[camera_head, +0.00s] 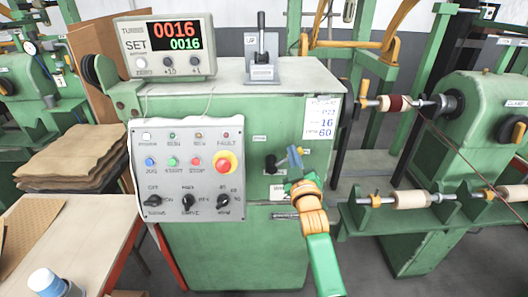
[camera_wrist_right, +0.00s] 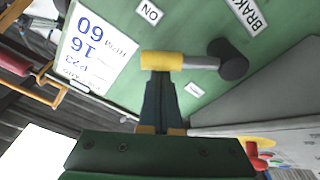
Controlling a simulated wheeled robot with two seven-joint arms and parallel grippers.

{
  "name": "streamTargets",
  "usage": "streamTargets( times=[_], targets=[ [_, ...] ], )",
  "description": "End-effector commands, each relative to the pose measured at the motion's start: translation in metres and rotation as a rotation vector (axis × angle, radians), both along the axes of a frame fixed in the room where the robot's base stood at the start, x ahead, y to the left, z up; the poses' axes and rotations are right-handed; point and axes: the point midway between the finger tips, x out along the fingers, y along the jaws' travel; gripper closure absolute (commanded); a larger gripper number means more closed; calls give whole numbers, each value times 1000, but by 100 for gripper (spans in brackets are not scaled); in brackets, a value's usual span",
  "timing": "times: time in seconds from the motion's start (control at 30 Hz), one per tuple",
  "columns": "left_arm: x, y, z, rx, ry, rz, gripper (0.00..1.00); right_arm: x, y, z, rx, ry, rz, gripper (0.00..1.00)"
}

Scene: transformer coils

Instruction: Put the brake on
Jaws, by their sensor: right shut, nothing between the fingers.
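The brake lever sticks out from the green cabinet front (camera_head: 240,110). In the right wrist view it has a dark round hub (camera_wrist_right: 230,60), a grey shaft (camera_wrist_right: 200,62) and a yellow grip (camera_wrist_right: 161,61). A label reading BRAK, cut off by the frame edge, and an ON label (camera_wrist_right: 150,12) are on the panel near it. My right gripper (camera_head: 295,158) is at the lever in the head view, with its fingers together and empty. In the right wrist view its fingertips (camera_wrist_right: 159,77) end right at the yellow grip; I cannot tell whether they touch it. My left gripper is out of view.
A control box (camera_head: 187,170) with knobs and a red button is left of the lever. A counter display (camera_head: 166,46) and a grey lever unit (camera_head: 261,55) stand on top. A winding machine with rollers (camera_head: 410,200) is at right. A table (camera_head: 85,240) is at left.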

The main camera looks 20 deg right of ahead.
Motion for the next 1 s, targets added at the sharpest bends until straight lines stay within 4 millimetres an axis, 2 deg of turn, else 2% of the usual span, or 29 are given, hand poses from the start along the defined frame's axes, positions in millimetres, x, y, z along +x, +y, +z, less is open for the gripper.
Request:
streamTargets(
  times=[0.33, 1.0],
  targets=[
    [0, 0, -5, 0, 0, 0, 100, -2, -6, -7, 100, -28, 0, 100],
    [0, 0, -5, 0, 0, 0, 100, -2, -7, -7, 111, -32, 0, 100]
  ],
)
